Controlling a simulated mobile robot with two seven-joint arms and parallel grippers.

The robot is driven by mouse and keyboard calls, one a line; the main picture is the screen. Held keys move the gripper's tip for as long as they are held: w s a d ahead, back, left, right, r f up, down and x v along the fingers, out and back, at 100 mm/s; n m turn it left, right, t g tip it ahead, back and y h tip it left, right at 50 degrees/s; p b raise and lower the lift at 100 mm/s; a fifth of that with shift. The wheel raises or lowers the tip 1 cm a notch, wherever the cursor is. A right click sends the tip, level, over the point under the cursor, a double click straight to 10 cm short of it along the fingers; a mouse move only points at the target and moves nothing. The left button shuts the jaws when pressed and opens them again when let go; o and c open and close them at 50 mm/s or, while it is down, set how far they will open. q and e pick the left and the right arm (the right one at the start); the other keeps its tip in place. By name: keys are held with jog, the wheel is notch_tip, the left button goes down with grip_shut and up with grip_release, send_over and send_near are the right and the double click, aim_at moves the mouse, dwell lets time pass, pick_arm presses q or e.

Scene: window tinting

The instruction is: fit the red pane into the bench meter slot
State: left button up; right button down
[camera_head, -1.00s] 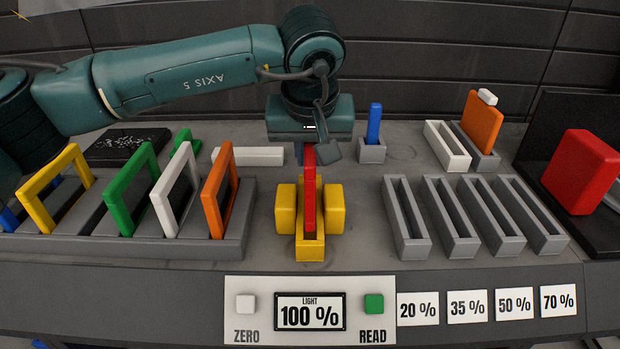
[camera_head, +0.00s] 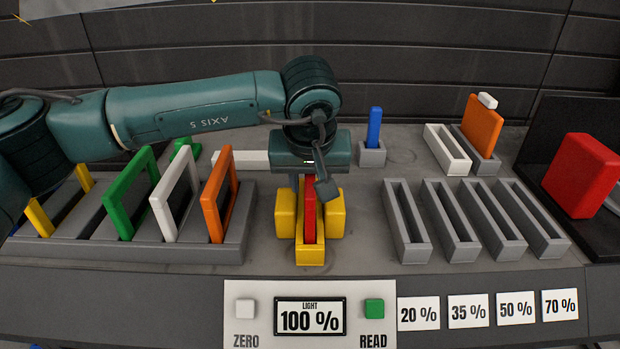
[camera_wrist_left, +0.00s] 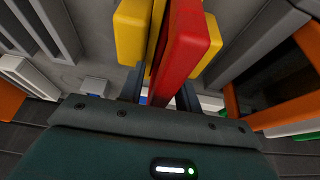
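The red pane (camera_head: 310,212) stands upright in the slot of the yellow bench meter (camera_head: 310,254), between its two yellow side blocks. Its lower part is hidden in the slot. My left gripper (camera_head: 308,182) is right above the meter, pointing down. In the left wrist view, the fingers (camera_wrist_left: 162,92) stand on either side of the red pane (camera_wrist_left: 178,50). A gap shows between the left-hand finger and the pane, so the gripper looks open around it. My right gripper is not in view.
A grey rack (camera_head: 130,250) with yellow, green, white and orange frames stands to the left. Empty grey slots (camera_head: 408,250) lie to the right. A blue piece (camera_head: 374,128) and an orange pane (camera_head: 482,128) stand behind. The front display (camera_head: 310,316) reads 100 %.

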pick_arm(q)
jog(key=shift+o, duration=0.2)
jog(key=shift+r, duration=0.25)
jog(key=v, duration=1.2)
jog(key=shift+s+f, duration=0.1)
